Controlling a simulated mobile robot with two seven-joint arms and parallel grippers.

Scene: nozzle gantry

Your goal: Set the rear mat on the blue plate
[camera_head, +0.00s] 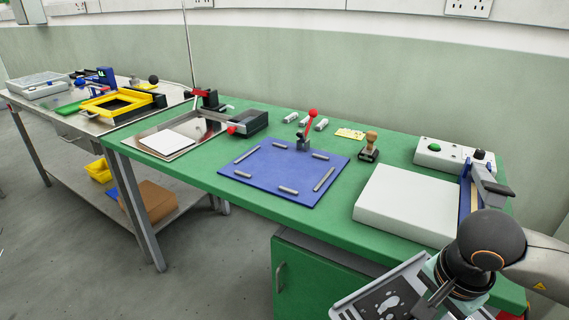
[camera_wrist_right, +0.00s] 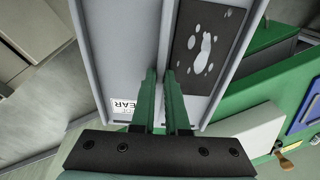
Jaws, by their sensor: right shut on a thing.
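The blue plate (camera_head: 262,182) lies on the green bench, with several metal strips set around its face and a red-knobbed lever (camera_head: 307,130) at its far edge. The rear mat (camera_head: 350,306) is a grey panel at the bottom right of the head view, in front of the bench. It also shows in the right wrist view (camera_wrist_right: 128,45), with a raised ridge, a black patch with white blots and a label ending in "EAR". My right gripper (camera_wrist_right: 162,74) is shut on its ridge; my wrist hides part of the mat in the head view. My left gripper is out of view.
A white box (camera_head: 405,205) and a wooden-handled stamp (camera_head: 370,146) stand right of the plate. A metal tray with a white sheet (camera_head: 168,142) lies left of it. A black-handled lever (camera_head: 480,182) rises at the right. The plate's middle is bare.

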